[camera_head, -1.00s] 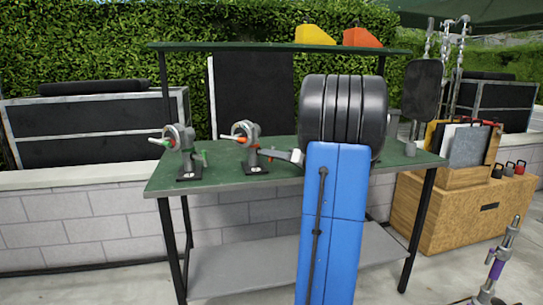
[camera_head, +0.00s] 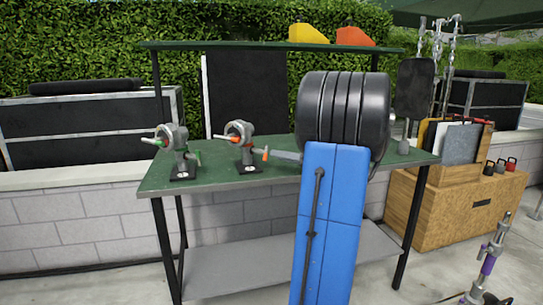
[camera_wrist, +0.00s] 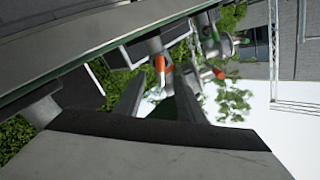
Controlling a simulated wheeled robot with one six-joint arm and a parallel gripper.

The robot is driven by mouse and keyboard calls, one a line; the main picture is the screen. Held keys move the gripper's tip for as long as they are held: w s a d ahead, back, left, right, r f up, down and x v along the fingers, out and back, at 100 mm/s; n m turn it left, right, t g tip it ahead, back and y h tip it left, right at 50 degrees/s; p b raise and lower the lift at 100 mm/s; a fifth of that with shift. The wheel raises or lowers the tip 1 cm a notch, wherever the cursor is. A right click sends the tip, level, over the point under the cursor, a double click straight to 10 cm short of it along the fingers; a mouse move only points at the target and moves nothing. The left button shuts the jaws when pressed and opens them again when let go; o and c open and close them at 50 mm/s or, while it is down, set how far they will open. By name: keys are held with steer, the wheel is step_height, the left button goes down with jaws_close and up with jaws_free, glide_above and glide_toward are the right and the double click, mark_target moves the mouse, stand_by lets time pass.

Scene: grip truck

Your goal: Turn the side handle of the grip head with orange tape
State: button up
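The grip head with orange tape (camera_head: 241,146) stands on the green tabletop, left of my arm. Its side handle (camera_head: 266,153) has an orange end; this also shows in the wrist view (camera_wrist: 161,66). A second orange-ended handle (camera_wrist: 218,74) shows farther right there. My gripper (camera_head: 277,155) reaches in from the right, close to the side handle. In the wrist view my gripper (camera_wrist: 160,83) has its two fingers apart, with the orange end seen in line with the gap. Contact cannot be told. My arm hides much of the gripper in the head view.
A similar grip head with green tape (camera_head: 178,153) stands to the left on the table (camera_head: 215,178). A dark upper shelf (camera_head: 220,44) spans above, with yellow and orange wedges on it. A wooden crate (camera_head: 430,218) stands right of the table.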

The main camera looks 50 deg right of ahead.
steer(key=v, duration=1)
stand_by(0.4)
steer(key=w+a+f+n+g+y, duration=0.1)
steer(key=w+a+f+g, duration=0.15)
steer(key=a, duration=0.75)
steer(key=w+a+f+g+y, duration=0.15)
steer(key=a+g, duration=0.25)
steer(key=a, duration=0.5)
steer(key=w+a+f+n+g+y, duration=0.1)
steer(key=a+f+g+y, duration=0.15)
steer(key=a, duration=0.75)
steer(key=s+a+f+g+h, duration=0.2)
steer(key=s+a, duration=0.1)
steer(key=a, duration=0.3)
steer(key=s+a+f+g+h, duration=0.1)
steer(key=s+a+f+g, duration=0.15)
steer(key=a, duration=0.35)
steer(key=s+a+f+h, duration=0.2)
steer(key=s+h, duration=0.1)
steer(key=s, duration=0.3)
steer(key=s+a+f+n+h, duration=0.1)
steer(key=s+a+f+h, duration=0.1)
steer(key=s, duration=0.4)
steer(key=shift+a+f+n+t+h, duration=0.15)
steer(key=shift+f+n+t+h, duration=0.2)
steer(key=shift+f+h, duration=0.15)
